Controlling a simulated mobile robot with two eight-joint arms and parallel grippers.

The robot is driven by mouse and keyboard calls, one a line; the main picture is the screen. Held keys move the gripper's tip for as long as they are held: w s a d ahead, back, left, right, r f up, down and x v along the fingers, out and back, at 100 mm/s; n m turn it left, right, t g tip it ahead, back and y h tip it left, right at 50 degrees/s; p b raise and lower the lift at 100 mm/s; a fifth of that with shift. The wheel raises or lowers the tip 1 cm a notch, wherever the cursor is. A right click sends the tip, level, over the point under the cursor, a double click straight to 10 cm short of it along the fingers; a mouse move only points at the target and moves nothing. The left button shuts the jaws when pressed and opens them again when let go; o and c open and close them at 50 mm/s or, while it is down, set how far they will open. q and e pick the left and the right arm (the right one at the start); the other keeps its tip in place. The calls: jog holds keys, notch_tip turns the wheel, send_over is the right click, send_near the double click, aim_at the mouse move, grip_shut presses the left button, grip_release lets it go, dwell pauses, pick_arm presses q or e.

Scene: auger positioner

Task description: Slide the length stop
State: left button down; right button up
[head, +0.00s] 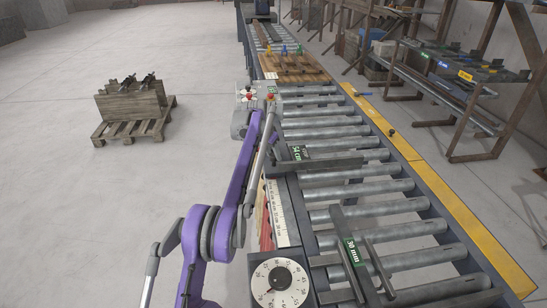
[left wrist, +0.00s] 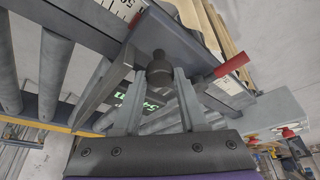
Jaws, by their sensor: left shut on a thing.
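The length stop (head: 340,164) is a dark grey carriage with an arm across the rollers and a green label reading 54 cm. In the left wrist view its dark round knob (left wrist: 160,70) sits between the finger ends. My left gripper (head: 277,143) is shut on this knob, with the label partly hidden behind the fingers in the left wrist view. A ruler scale (head: 278,212) runs along the near-left rail. A second dark stop (head: 350,252), labelled 30 mm, lies nearer on the rollers. My right gripper is not in view.
A round dial (head: 279,283) stands at the near end of the rail. A control box (head: 250,105) with a red button stands beyond the gripper. Shelving (head: 455,85) stands at right; open floor lies left, with a loaded pallet (head: 133,118).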

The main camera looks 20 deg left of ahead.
pick_arm(q)
jog(key=shift+w+a, duration=0.4)
jog(key=shift+w, duration=0.25)
jog(key=c, duration=0.7)
grip_release()
jog(key=shift+c, duration=0.2)
jog(key=v, duration=0.7)
jog(key=shift+s+r, duration=0.2)
jog(key=shift+r, duration=0.05)
